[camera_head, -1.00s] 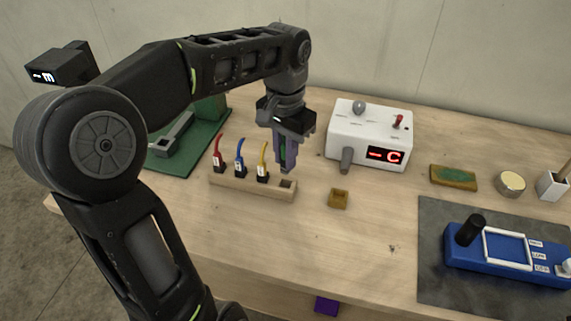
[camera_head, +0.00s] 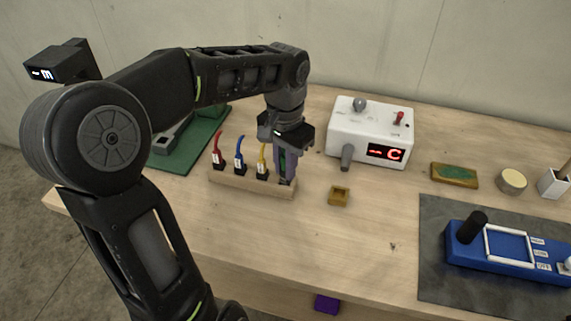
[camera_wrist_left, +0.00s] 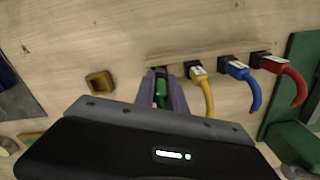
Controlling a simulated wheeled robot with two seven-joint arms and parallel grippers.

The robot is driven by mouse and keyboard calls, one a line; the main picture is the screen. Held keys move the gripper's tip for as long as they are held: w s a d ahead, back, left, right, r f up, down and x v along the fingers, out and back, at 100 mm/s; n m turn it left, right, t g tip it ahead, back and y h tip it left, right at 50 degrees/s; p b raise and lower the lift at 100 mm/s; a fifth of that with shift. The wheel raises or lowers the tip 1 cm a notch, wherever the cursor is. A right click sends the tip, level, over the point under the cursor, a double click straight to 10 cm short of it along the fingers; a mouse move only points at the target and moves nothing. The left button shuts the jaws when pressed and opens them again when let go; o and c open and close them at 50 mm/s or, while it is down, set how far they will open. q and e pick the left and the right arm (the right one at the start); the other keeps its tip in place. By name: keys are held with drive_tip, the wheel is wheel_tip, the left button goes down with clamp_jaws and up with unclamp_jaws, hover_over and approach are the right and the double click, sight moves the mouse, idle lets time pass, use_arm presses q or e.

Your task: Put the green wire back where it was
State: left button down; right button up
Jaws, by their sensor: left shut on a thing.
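My left gripper (camera_head: 287,165) points down over the right end of the wooden wire holder (camera_head: 225,182). It is shut on the green wire (camera_wrist_left: 162,92), which shows between the purple fingers in the left wrist view. The wire's lower end is at the rightmost slot of the holder; the fingers hide whether it is fully seated. The yellow wire (camera_head: 262,160), blue wire (camera_head: 239,158) and red wire (camera_head: 217,150) stand in the other slots to the left. My right gripper is not in view.
A white box (camera_head: 345,125) with a red display stands behind to the right. A small yellow-brown block (camera_head: 339,197) lies right of the holder. A blue device (camera_head: 505,258) lies on a grey mat (camera_head: 432,230). A green board (camera_head: 195,155) lies at left.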

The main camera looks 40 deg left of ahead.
use_arm(q)
drive_tip(key=c, duration=1.4)
unclamp_jaws()
drive_tip(key=shift+o, duration=0.2)
drive_tip(key=shift+r, duration=0.15)
drive_tip(key=shift+r+p, duration=0.6)
drive_tip(key=shift+r, duration=0.5)
wheel_tip(320, 180, up, 6)
drive_tip(key=shift+f, duration=0.2)
wheel_tip(320, 180, up, 5)
drive_tip(key=p, duration=0.5)
drive_tip(key=shift+r, duration=0.15)
